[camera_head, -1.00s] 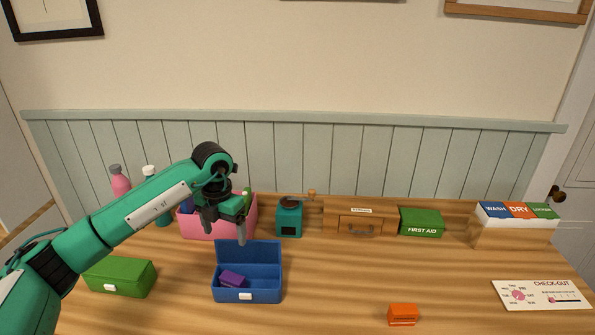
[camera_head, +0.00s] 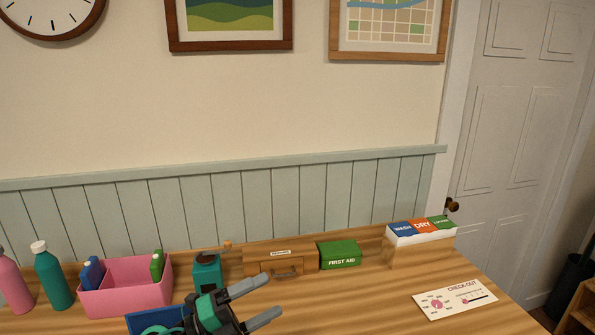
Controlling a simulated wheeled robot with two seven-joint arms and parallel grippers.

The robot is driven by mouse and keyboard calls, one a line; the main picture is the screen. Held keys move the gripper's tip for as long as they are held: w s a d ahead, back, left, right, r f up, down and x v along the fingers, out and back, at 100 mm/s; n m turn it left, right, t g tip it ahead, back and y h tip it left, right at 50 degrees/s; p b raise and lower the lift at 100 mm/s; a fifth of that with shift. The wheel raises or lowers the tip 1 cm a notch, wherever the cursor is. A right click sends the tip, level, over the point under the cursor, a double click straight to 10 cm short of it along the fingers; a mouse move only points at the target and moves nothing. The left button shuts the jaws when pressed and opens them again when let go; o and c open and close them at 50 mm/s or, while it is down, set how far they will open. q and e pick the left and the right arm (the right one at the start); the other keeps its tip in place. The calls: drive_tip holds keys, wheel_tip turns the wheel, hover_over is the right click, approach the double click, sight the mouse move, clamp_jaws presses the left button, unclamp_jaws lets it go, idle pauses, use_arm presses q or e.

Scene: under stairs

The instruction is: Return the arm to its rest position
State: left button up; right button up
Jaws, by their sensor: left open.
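My left gripper (camera_head: 256,304) shows at the bottom of the head view, above the table. Its two grey fingers are spread apart and point to the right, with nothing between them. Part of my green arm shows behind it at the bottom edge. A blue box (camera_head: 150,319) is partly hidden by the arm and cut off by the frame's bottom edge. My right gripper is not in view.
The wooden table (camera_head: 368,300) holds a pink bin (camera_head: 125,301), a teal grinder (camera_head: 207,268), a wooden drawer box (camera_head: 258,262), a green first aid box (camera_head: 340,255), a sorter box (camera_head: 420,241) and a check-out card (camera_head: 455,299). Bottles (camera_head: 54,278) stand left.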

use_arm(q)
drive_tip(key=a+f+n+t+y, duration=0.4)
drive_tip(key=a+n+t+y, duration=0.75)
drive_tip(key=n, duration=0.85)
drive_tip(key=s+a+f+n+g+y, duration=0.3)
drive_tip(key=s+f+n+y, duration=0.1)
drive_tip(key=f, duration=0.3)
drive_tip(key=s+a+f+n+g+y, duration=0.25)
drive_tip(key=f+n+g+y, duration=0.2)
drive_tip(key=f, duration=0.25)
drive_tip(key=s+f+n+g+h, duration=0.1)
drive_tip(key=s+f+g, duration=0.4)
drive_tip(key=s, duration=0.5)
drive_tip(key=s+f+n+g, duration=0.1)
drive_tip(key=s+f+g, duration=0.35)
drive_tip(key=s, duration=0.55)
wheel_tip(320, 180, down, 30)
drive_tip(key=d+r, duration=0.1)
drive_tip(key=s+a+f+g, duration=0.1)
drive_tip(key=s+f, duration=0.8)
drive_tip(key=f, duration=0.1)
drive_tip(key=s+a+f+g, duration=0.1)
drive_tip(key=s+a+f, duration=0.1)
drive_tip(key=s+f, duration=0.8)
drive_tip(key=shift+s+a+f+m, duration=0.25)
drive_tip(key=shift+f+m, duration=0.2)
drive_tip(key=shift+f, duration=0.35)
